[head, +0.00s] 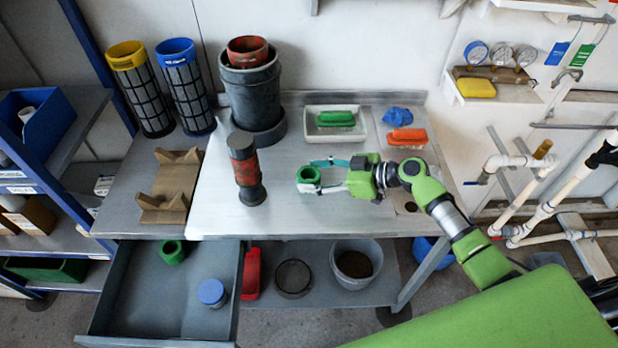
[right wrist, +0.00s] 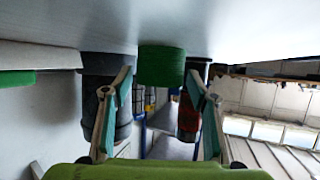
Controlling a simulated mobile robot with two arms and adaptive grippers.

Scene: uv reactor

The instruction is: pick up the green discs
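One green disc (head: 309,183), ring-shaped, rests on the metal worktop (head: 225,205) near its middle. My right gripper (head: 306,174) is over the worktop, its two fingertips on either side of this disc. In the right wrist view the green disc (right wrist: 161,67) lies between the open fingertips (right wrist: 160,78), with a narrow gap on each side. A second green disc (head: 173,251) lies in the open drawer (head: 130,295) at the lower left. My left gripper is not in view.
A red and dark cylinder (head: 247,172) stands left of the gripper. A wooden cradle (head: 171,186) lies further left. A white tray (head: 335,135) with a green brush and an orange brush (head: 407,137) are behind. A blue-lidded jar (head: 212,292) is in the drawer.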

